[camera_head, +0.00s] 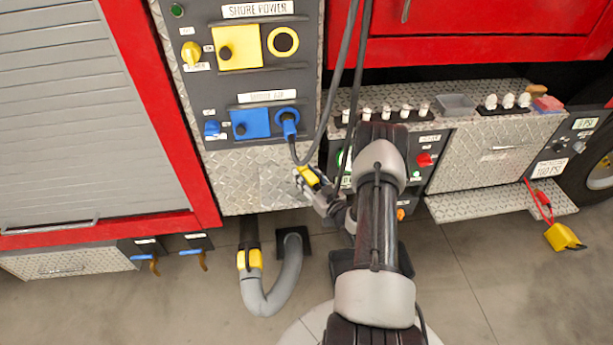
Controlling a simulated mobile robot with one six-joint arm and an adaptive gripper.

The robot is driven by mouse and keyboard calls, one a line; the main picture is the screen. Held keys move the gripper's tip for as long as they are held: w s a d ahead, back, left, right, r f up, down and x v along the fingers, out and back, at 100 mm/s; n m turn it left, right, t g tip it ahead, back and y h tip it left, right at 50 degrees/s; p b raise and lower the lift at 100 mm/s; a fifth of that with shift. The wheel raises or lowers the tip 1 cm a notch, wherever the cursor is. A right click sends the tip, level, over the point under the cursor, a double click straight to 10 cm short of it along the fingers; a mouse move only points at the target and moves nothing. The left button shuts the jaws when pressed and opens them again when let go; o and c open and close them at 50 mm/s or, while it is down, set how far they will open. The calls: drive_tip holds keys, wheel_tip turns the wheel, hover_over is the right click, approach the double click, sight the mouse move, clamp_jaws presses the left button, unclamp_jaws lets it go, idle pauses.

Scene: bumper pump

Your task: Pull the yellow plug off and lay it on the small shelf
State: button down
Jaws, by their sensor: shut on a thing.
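The yellow plug (307,175) is between the jaws of my gripper (313,181), clear of the shore power socket (283,41). That socket is a yellow ring with a dark, empty-looking middle. My gripper is shut on the plug in front of the tread-plate below the panel. My fingertips are small and partly hidden by the plug. A dark cable hangs from above and passes close to my gripper. A small tread-plate ledge (285,184) lies below the panel, just left of my gripper; I cannot tell the gap between it and the plug.
A blue plug (289,122) sits in the blue socket, and its cable (321,125) loops down near my arm. A grey hose (266,297) stands below. A tread-plate step (488,206) and a yellow object (563,237) on a red strap are at right.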

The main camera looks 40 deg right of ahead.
drive_tip(key=c, duration=1)
unclamp_jaws()
drive_tip(key=shift+s, duration=0.15)
drive_tip(key=s, duration=0.4)
drive_tip(key=s+a, duration=0.1)
drive_tip(key=s, duration=0.6)
drive_tip(key=shift+s+a, duration=0.2)
drive_tip(key=shift+s, duration=0.15)
